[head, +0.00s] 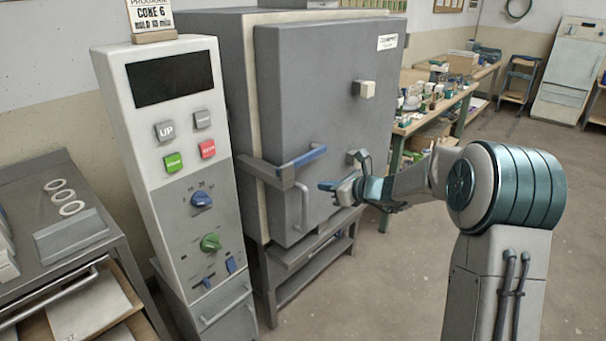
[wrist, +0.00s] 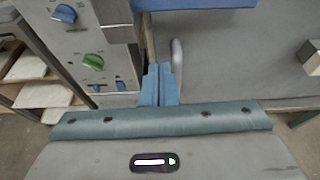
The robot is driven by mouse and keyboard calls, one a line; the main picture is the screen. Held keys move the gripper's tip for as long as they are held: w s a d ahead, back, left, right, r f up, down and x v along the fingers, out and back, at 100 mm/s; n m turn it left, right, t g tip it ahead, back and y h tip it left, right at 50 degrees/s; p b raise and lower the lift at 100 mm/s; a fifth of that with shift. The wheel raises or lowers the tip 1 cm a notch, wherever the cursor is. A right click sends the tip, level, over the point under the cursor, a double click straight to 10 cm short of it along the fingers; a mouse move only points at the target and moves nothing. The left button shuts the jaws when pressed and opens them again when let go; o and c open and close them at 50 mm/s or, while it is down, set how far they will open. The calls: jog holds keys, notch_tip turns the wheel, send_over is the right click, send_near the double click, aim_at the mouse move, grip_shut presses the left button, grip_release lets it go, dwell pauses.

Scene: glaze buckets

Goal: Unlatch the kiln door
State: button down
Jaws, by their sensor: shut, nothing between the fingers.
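The grey kiln door (head: 335,100) stands upright and looks closed on the kiln body (head: 216,75). A latch lever with a blue grip (head: 305,158) lies nearly level across the door's left edge. Its blue grip (wrist: 200,4) also shows at the top of the wrist view. A grey vertical pull handle (head: 304,208) is below it. My gripper (head: 328,185) is in front of the door, below and right of the blue grip. In the wrist view its blue fingers (wrist: 158,72) are together and empty, apart from the grip and left of the pull handle (wrist: 177,56).
The control panel (head: 180,150) with buttons and knobs stands left of the kiln. A metal cabinet with open drawers (head: 75,300) is at the far left. A cluttered workbench (head: 435,115) stands behind on the right. The floor (head: 400,290) between is clear.

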aim_at(303, 159)
jog(key=shift+w, duration=0.15)
jog(key=shift+f, duration=0.1)
jog(key=w+a+p, duration=0.3)
jog(key=w+a, duration=0.2)
jog(key=a, duration=0.2)
jog(key=shift+w+a+r, duration=0.25)
jog(key=shift+w+r, duration=0.1)
jog(key=shift+w, duration=0.05)
jog(key=shift+r, duration=0.15)
dwell(0.3)
